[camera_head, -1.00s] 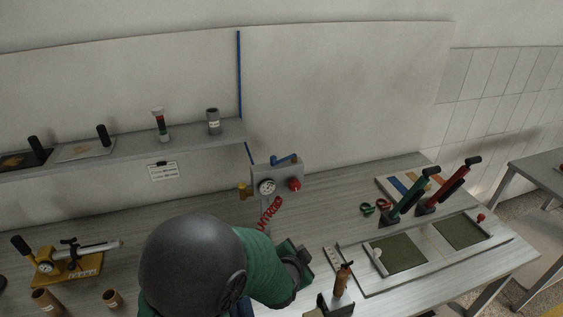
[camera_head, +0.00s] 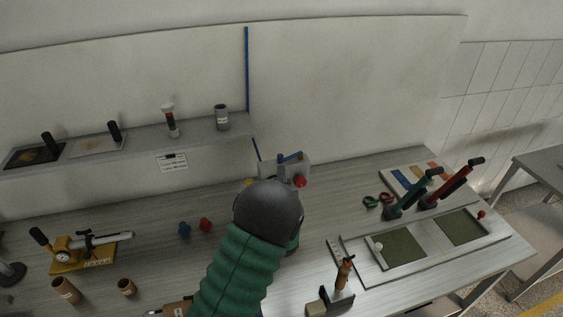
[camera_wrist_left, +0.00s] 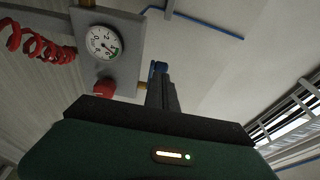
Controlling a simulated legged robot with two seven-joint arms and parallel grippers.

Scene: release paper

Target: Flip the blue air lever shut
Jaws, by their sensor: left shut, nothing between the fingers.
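The blue air lever (camera_head: 289,157) is on top of a grey valve box (camera_head: 304,170) near the back of the bench, tilted slightly up to the right. The box carries a red knob (camera_head: 300,181); its gauge is hidden in the head view but shows in the left wrist view (camera_wrist_left: 103,42). My left arm covers the lower part of the box, and its gripper is hidden there. In the left wrist view my left gripper (camera_wrist_left: 161,84) has its dark fingers together and empty.
Blue (camera_head: 184,229) and red (camera_head: 205,225) pieces lie on the bench. A brown-handled tool (camera_head: 343,275) stands near the front.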

